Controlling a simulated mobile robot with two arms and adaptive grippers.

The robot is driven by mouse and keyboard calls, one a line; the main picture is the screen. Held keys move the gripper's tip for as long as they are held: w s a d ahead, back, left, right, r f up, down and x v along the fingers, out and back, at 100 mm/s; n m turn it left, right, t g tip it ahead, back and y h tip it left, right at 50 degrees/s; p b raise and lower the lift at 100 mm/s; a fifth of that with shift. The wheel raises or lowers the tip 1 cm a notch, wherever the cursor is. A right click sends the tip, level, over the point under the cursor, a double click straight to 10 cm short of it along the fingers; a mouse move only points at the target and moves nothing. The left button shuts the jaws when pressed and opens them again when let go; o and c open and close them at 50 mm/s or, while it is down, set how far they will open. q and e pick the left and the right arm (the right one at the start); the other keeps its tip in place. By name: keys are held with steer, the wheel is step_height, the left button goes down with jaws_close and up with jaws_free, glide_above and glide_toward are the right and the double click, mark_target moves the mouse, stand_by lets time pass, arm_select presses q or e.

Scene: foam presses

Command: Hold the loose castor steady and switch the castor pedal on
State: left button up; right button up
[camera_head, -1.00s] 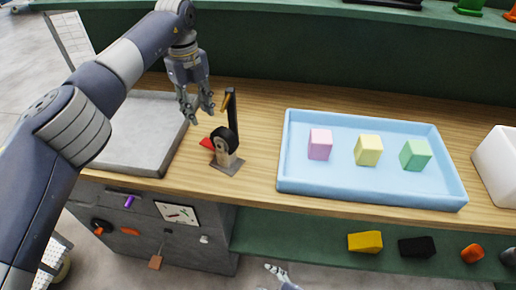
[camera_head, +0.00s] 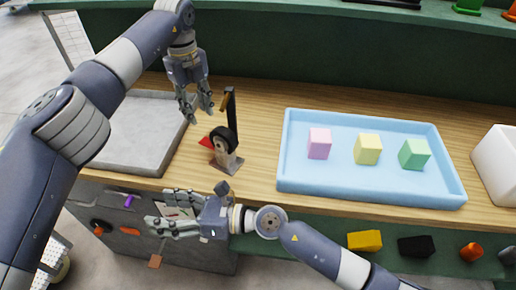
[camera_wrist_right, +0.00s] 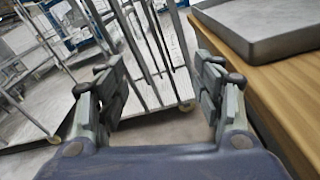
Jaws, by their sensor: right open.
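The castor (camera_head: 220,140) stands on the wooden bench, with a black wheel, a pale fork and a grey base plate. A red pedal (camera_head: 205,142) sticks out at its left. A dark upright post (camera_head: 231,104) with a brown piece rises behind it. My left gripper (camera_head: 197,115) is open and empty, above and slightly left of the castor, apart from it. My right gripper (camera_head: 156,212) is open and empty in front of the bench edge, below and left of the castor; its spread fingers show in the right wrist view (camera_wrist_right: 160,82), where the castor is not seen.
A grey metal tray (camera_head: 120,158) lies left of the castor. A light blue tray (camera_head: 372,195) with pink, yellow and green blocks lies to the right, by a white bin (camera_head: 498,165). A lower green shelf (camera_head: 320,234) holds several small objects. The bench between castor and blue tray is clear.

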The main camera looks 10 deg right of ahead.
steer(key=w+d+r+n+t, duration=0.1)
steer(key=w+d+r+t, duration=0.1)
steer(key=d+r, duration=0.15)
steer(key=m+t+h, duration=0.3)
steer(key=t, duration=0.2)
glide_toward(223, 134)
steer(key=w+f, duration=0.1)
steer(key=f, duration=0.1)
steer(key=x, duration=1)
steer(key=shift+w+r, duration=0.2)
steer(key=shift+w, duration=0.15)
steer(key=shift+c, duration=0.3)
